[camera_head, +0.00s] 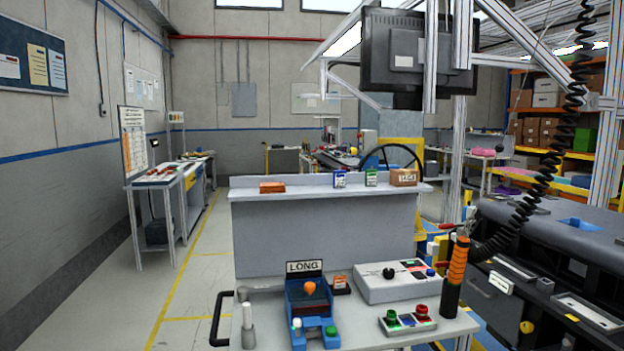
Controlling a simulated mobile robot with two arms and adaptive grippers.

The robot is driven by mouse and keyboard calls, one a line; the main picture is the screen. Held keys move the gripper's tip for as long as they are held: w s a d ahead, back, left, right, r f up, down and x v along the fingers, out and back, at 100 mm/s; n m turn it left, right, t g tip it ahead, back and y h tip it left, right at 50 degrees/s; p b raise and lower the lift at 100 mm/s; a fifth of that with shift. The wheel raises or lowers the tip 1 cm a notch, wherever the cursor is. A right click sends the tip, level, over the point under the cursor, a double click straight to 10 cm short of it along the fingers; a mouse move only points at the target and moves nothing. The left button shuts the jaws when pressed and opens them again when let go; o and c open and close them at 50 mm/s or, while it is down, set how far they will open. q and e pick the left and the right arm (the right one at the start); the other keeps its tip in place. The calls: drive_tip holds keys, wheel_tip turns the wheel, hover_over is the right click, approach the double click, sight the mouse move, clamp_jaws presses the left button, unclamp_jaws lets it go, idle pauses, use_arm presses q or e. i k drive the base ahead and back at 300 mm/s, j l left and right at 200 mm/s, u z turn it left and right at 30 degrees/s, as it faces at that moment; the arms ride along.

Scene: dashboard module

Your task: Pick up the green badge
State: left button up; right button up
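The green badge (371,178) appears to be the small upright green-and-white item on the raised grey shelf (310,189) behind the work table. A similar blue-and-white badge (340,179) stands to its left, with a small gap between them. A brown box (403,177) sits close to its right. Neither of my grippers is in view.
An orange pack (272,187) lies at the shelf's left. The front table (374,320) holds a blue fixture (309,306) marked LONG, a white control box (397,281), a button panel (408,320) and an orange-handled tool (457,270). A coiled black cable (560,130) hangs right.

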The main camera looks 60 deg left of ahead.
sight(372, 174)
drive_tip(key=u, duration=1.7)
